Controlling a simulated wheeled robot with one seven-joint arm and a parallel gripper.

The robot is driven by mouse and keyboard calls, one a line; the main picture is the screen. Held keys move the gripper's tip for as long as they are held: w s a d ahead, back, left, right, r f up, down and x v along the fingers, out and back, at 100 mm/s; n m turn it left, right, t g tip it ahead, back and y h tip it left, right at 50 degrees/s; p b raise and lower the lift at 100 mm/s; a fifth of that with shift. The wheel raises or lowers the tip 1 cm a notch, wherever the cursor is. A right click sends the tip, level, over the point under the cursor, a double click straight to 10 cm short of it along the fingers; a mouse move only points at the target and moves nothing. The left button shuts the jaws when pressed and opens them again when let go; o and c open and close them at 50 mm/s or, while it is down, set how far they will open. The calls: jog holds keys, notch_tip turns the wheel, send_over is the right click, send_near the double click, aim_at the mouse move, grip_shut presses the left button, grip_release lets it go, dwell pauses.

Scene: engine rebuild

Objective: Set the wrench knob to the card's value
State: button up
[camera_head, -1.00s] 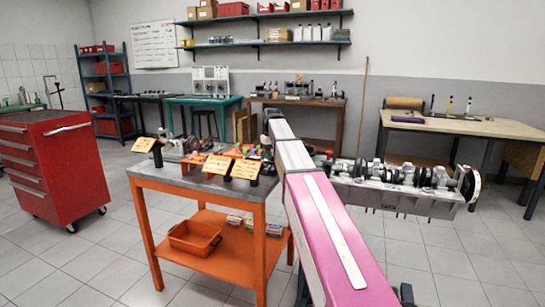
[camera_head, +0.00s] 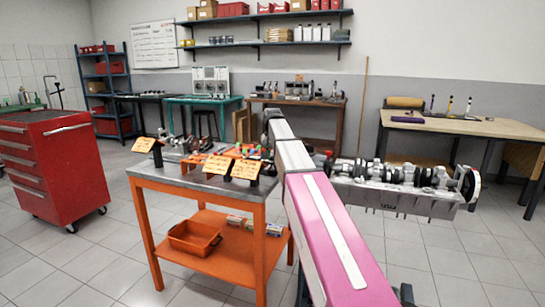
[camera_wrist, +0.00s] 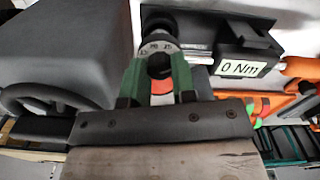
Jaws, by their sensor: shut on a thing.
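In the wrist view my gripper (camera_wrist: 160,68) has its two green fingers closed around the dark round wrench knob (camera_wrist: 157,28). Right of the knob, a black box carries a white display (camera_wrist: 243,69) reading "0 Nm". An orange handle (camera_wrist: 302,67) shows at the right edge. In the head view, yellow cards stand on the grey-topped orange cart: one at the left (camera_head: 144,145), one in the middle (camera_head: 215,166) and one at the right (camera_head: 246,169). Their writing is too small to read. My arm hides my gripper there.
Orange parts (camera_head: 196,158) lie on the cart's grey top (camera_head: 180,181), with an orange bin (camera_head: 194,237) on its lower shelf. An engine block with crankshaft (camera_head: 400,185) stands right of my arm. A red tool cabinet (camera_head: 55,165) is at the left. Open floor lies between.

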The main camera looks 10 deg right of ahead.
aim_at(272, 157)
jog(key=o, duration=0.9)
jog(key=shift+o, duration=0.2)
notch_tip(272, 157, up, 11)
jog(key=shift+f, duration=0.1)
